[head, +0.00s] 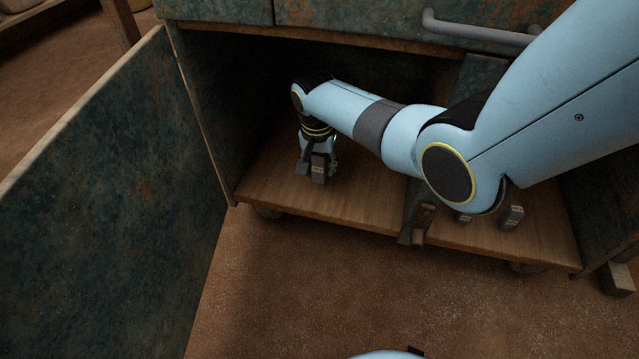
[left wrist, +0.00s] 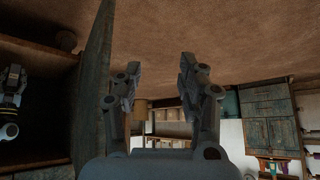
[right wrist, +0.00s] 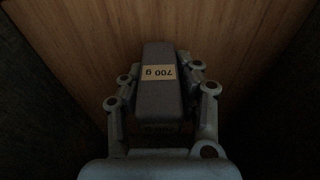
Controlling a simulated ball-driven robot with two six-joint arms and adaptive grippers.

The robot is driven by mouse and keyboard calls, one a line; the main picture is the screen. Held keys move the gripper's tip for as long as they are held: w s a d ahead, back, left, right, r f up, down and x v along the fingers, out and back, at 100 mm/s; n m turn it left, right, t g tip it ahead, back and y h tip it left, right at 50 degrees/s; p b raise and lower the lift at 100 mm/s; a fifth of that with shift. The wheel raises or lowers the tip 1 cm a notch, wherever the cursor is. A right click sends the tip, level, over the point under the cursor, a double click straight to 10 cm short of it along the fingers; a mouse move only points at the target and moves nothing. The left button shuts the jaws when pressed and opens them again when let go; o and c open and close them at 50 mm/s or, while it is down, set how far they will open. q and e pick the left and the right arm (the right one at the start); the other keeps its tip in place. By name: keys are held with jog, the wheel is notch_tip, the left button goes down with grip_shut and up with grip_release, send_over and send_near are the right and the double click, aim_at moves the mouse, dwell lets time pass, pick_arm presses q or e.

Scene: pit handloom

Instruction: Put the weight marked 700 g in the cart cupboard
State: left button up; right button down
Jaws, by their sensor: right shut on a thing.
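The grey weight marked 700 g (right wrist: 158,98) is between the fingers of my right gripper (right wrist: 160,92) in the right wrist view, its label upside down. In the head view my right gripper (head: 316,160) reaches down inside the left part of the open cart cupboard (head: 285,195), with the weight (head: 319,170) upright at the wooden floor. I cannot tell whether the weight touches that floor. My left gripper (left wrist: 160,85) is open and empty in the left wrist view, away from the cupboard.
The cupboard's left door (head: 100,210) stands wide open. A dark upright panel (head: 418,205) stands right of my right gripper. Another small weight (head: 512,217) is on the cupboard floor to the right, with one more partly hidden by my right arm. A grey handle (head: 480,30) juts out above.

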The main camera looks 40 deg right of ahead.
aim_at(320, 177)
pick_arm(q)
jog(key=shift+d+f+t+b, duration=0.1)
jog(key=shift+f+t+b, duration=0.35)
jog(key=shift+f+t, duration=0.35)
pick_arm(e)
jog(key=shift+w+f, duration=0.1)
jog(key=shift+f, duration=0.8)
notch_tip(320, 177, down, 2)
jog(key=shift+f+b, duration=0.1)
jog(key=shift+b, duration=0.6)
jog(key=shift+f+b, duration=0.45)
jog(key=shift+f, duration=0.15)
pick_arm(q)
jog(key=t, duration=0.3)
jog(key=shift+s+d+t, duration=0.3)
jog(key=shift+s, duration=0.05)
pick_arm(e)
jog(key=shift+f, duration=0.1)
pick_arm(q)
jog(key=shift+w+r, duration=0.2)
jog(key=shift+w, duration=0.05)
jog(key=shift+r, duration=0.1)
pick_arm(e)
jog(key=c, duration=0.9)
grip_release()
jog(key=shift+f, duration=0.1)
jog(key=shift+c, duration=0.2)
